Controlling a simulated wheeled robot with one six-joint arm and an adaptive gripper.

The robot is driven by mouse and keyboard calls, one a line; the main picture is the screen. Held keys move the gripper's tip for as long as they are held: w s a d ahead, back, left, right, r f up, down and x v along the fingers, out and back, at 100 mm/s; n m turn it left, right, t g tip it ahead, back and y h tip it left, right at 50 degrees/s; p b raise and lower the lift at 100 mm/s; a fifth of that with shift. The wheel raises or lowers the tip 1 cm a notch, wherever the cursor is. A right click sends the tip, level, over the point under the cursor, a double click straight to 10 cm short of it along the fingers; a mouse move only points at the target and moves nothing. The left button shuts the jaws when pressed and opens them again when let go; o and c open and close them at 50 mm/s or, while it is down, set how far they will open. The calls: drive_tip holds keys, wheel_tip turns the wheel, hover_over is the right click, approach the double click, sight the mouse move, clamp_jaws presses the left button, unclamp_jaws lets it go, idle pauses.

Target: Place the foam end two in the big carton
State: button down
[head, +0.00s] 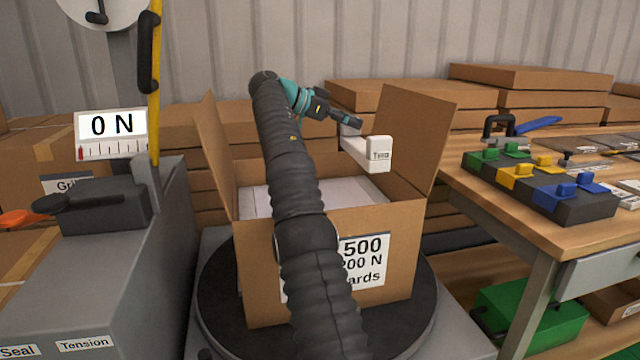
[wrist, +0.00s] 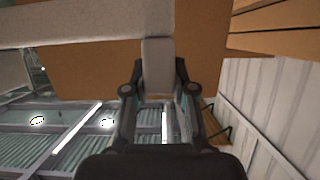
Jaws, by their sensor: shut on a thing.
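The foam end two (head: 379,154) is a white angled block with "Two" printed on its end. My gripper (head: 351,124) is shut on it and holds it over the right part of the big carton (head: 395,250), near the raised right flap. In the wrist view, the gripper (wrist: 158,72) has its fingers on either side of a pale stub of the foam end (wrist: 85,28), whose long bar crosses the top. The carton stands upright with its flaps open. A pale flat thing (head: 255,201) lies inside; my arm hides part of the opening.
The carton sits on a dark round turntable (head: 215,305). A grey tension machine (head: 120,270) stands at left, its display reading 0 N. A workbench (head: 500,210) with a coloured clamp block (head: 540,185) is at right. Stacked flat cartons (head: 410,95) are behind.

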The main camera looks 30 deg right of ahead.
wheel_tip(320, 180, down, 10)
drive_tip(key=b, duration=0.1)
drive_tip(key=shift+r, duration=0.15)
idle(0.5)
drive_tip(key=shift+f+b, duration=0.4)
drive_tip(key=shift+b, duration=0.1)
drive_tip(key=shift+f, duration=0.25)
drive_tip(key=c, duration=1)
unclamp_jaws()
drive_tip(key=shift+o, duration=0.2)
